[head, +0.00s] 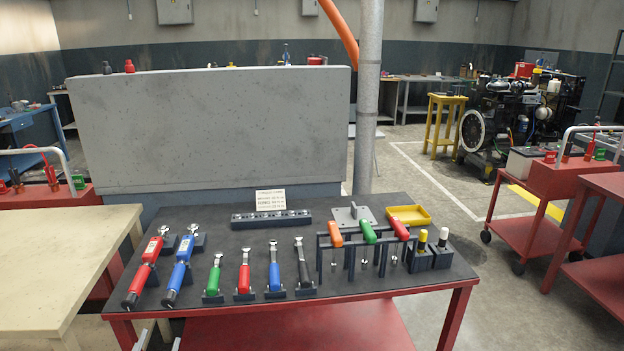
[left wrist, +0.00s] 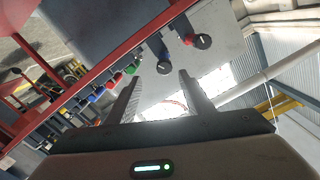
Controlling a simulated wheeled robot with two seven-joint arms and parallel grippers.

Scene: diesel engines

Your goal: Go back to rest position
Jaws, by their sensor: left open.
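My left gripper (head: 159,343) shows only as two small fingertips at the bottom edge of the head view, just in front of the tool table's front left corner. In the left wrist view its two fingers (left wrist: 158,76) stand wide apart with nothing between them. The tool table and its tools show tilted beyond the fingers in that view, apart from them. My right gripper is in neither view.
A red-framed table (head: 350,283) with a dark top carries wrenches, screwdrivers and a yellow tray (head: 409,215). A cream table (head: 45,260) stands at left, red carts (head: 560,180) at right. A grey pole (head: 367,100) rises behind.

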